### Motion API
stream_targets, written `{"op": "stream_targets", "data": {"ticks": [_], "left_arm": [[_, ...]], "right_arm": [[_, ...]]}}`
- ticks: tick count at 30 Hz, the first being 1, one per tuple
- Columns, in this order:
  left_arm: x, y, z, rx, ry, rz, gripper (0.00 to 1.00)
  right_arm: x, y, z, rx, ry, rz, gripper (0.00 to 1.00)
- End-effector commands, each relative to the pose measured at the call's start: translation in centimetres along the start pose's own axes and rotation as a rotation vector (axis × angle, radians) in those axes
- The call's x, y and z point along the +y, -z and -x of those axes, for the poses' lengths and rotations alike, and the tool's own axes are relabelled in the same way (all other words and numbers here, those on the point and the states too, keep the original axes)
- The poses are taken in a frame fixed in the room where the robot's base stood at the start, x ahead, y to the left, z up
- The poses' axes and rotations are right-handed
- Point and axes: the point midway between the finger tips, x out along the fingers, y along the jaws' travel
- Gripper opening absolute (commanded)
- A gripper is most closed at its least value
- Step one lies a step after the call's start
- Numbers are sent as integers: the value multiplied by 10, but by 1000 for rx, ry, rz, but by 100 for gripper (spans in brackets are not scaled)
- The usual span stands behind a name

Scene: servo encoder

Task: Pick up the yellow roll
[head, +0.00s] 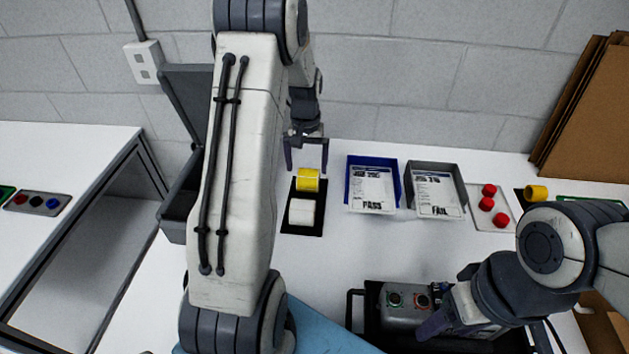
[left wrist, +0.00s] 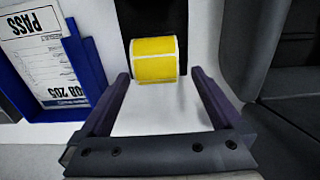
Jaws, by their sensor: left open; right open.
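A yellow roll (head: 308,180) of labels lies on a black mat (head: 288,222), behind a white roll (head: 301,212). My left gripper (head: 307,168) is open above and just behind the yellow roll, fingers pointing down. In the left wrist view the yellow roll (left wrist: 154,60) appears between the lines of the two open fingers (left wrist: 160,77), just past their tips, and nothing is held. A second yellow roll (head: 536,193) lies at the far right of the table. My right gripper (head: 446,302) is open at the front right, beside a grey button box (head: 402,318).
A blue tray (head: 352,203) with a PASS sheet and a grey tray (head: 411,205) with a FAIL sheet stand right of the mat. Red buttons (head: 487,204) sit farther right. A dark open bin (head: 178,209) stands left. The middle of the white table is clear.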

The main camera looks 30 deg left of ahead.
Motion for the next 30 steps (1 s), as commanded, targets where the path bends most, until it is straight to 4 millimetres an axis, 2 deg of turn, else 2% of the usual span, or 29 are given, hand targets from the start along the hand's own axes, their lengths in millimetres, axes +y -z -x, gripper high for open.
{"op": "stream_targets", "data": {"ticks": [4,9,17,18,20,24,25,30], "left_arm": [[5,0,-21,-7,0,-2,100],[6,1,-42,-3,0,-3,100],[7,1,-46,-1,0,-4,100],[7,1,-46,-1,0,-4,92],[7,1,-46,-1,0,-4,69],[7,1,-46,-1,0,-4,16],[7,1,-45,0,0,-5,11],[7,1,-45,0,0,-5,11]], "right_arm": [[-1,1,11,0,0,0,64],[-1,1,14,0,0,0,64],[-1,1,13,0,0,0,64],[-1,1,13,0,0,0,64],[-1,1,13,0,0,0,64],[-1,1,13,0,0,0,64],[-1,1,13,0,0,0,64],[-1,1,13,0,0,0,64]]}}
